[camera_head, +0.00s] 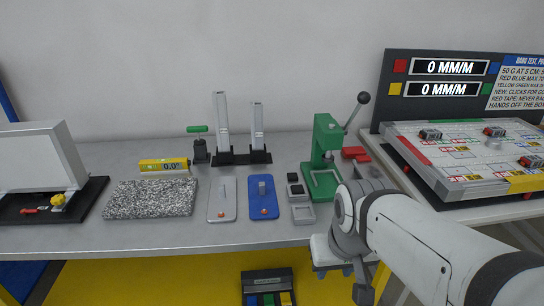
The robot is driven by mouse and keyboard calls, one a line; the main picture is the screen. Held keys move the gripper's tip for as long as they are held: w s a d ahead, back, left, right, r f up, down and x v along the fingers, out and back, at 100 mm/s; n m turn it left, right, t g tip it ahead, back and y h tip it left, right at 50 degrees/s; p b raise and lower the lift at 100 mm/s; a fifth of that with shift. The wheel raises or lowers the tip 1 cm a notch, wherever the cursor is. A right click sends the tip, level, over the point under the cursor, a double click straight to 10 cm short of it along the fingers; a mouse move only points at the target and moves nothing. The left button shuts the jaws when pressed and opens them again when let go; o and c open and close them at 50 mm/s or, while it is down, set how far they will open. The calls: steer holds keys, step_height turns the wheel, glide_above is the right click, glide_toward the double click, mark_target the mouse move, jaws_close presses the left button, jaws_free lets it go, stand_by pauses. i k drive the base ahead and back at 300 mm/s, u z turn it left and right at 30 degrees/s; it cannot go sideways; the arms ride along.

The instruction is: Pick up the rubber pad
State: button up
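No thing is plainly marked as the rubber pad. Two small dark square pieces, one at the back (292,177) and one in front of it (298,189), lie on the grey bench between the blue plate and the green press; either may be the pad. A speckled grey slab (150,199) lies further left; its material cannot be told. My gripper (345,270) hangs at the bench's front edge, right of and nearer than these pieces, apart from them. My wrist hides part of it, and its finger opening cannot be made out.
The green press (323,160) with a raised lever stands behind my wrist. A grey plate (222,199) and a blue plate (263,197) lie left of the dark pieces. Two upright columns (222,125) stand behind. A large board (475,150) fills the right. The bench's front strip is clear.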

mark_target(291, 177)
steer(key=z, duration=0.05)
steer(key=i, duration=1)
steer(key=u, duration=0.05)
